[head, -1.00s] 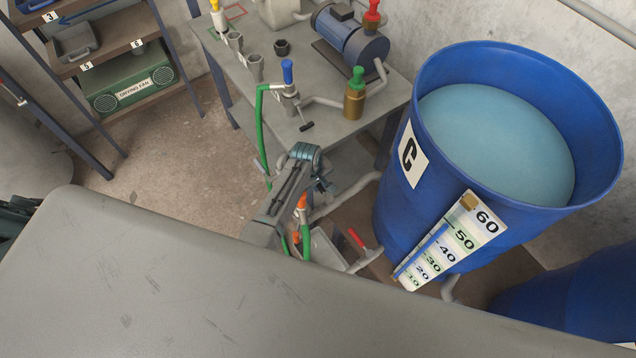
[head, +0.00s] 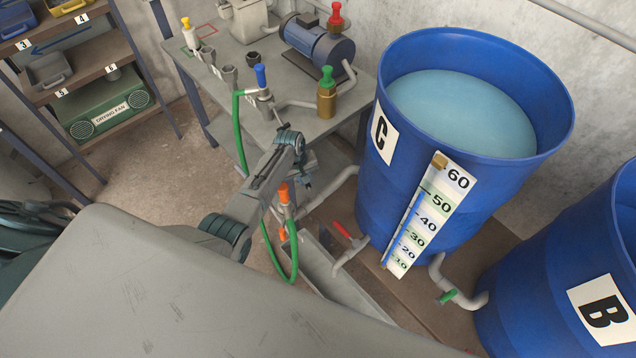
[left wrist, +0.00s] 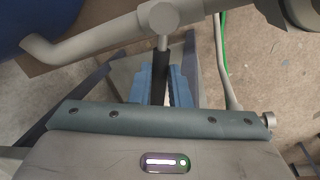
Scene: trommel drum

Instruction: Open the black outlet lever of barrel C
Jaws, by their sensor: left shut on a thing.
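Barrel C (head: 375,190) is a large blue drum, open at the top, filled with pale blue liquid. A grey outlet pipe (head: 338,188) leaves its left side and runs behind my left gripper (head: 307,183). In the left wrist view, the pipe (left wrist: 95,45) ends at a grey valve (left wrist: 163,17) with a black lever (left wrist: 161,70). The blue fingers of my left gripper (left wrist: 160,84) are shut around this lever. The arm hides the lever in the head view. My right gripper is not in view.
A red-handled outlet (head: 341,229) and a grey trough (head: 335,280) lie below, near an orange nozzle (head: 283,194) on a green hose. Barrel B (head: 560,285) is at the right. A table (head: 222,105) with a pump (head: 318,43) stands behind.

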